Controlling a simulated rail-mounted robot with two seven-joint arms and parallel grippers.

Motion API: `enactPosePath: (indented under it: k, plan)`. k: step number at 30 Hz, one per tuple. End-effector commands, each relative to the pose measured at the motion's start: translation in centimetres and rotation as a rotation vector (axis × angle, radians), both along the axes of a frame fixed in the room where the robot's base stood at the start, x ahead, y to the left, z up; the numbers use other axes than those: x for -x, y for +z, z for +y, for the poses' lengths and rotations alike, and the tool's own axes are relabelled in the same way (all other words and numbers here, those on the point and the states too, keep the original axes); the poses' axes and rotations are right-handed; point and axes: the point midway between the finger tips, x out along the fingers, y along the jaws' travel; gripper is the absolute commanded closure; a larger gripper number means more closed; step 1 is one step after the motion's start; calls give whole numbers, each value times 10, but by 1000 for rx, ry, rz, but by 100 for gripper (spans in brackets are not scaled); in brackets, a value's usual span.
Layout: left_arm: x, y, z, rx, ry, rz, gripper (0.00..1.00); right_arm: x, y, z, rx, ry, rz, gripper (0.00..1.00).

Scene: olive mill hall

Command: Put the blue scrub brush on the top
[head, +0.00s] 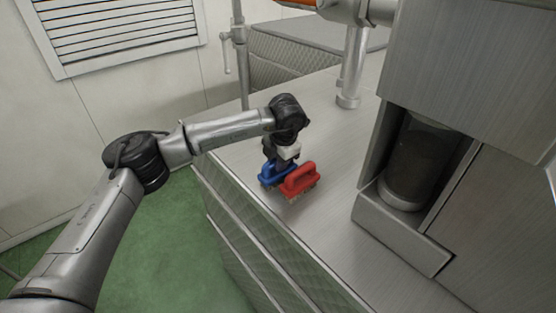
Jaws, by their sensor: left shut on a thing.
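The blue scrub brush (273,176) is at the metal top (325,212), near its left edge. My left gripper (277,163) comes down on it from above and is shut on it; the fingertips are partly hidden. I cannot tell whether the brush touches the top. My right gripper is not in view.
A steel machine housing with a dark cylinder (409,168) in a recess stands at the right. A metal post (351,70) rises from the top at the back. The top between the brushes and the housing is clear. Green floor (165,245) lies beyond the left edge.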

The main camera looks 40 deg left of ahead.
Motion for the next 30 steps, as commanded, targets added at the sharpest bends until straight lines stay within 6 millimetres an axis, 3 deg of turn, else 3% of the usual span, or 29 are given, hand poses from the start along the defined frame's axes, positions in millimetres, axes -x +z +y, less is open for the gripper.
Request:
enactPosePath:
  k: [9, 19, 30]
  plan:
    - [0, -1, 0, 0, 0, 0, 49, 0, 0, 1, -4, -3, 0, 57]
    - [0, 4, -1, 0, 0, -1, 49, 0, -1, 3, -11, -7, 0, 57]
    - [1, 65, -13, 1, -1, -3, 49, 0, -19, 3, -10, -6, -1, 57]
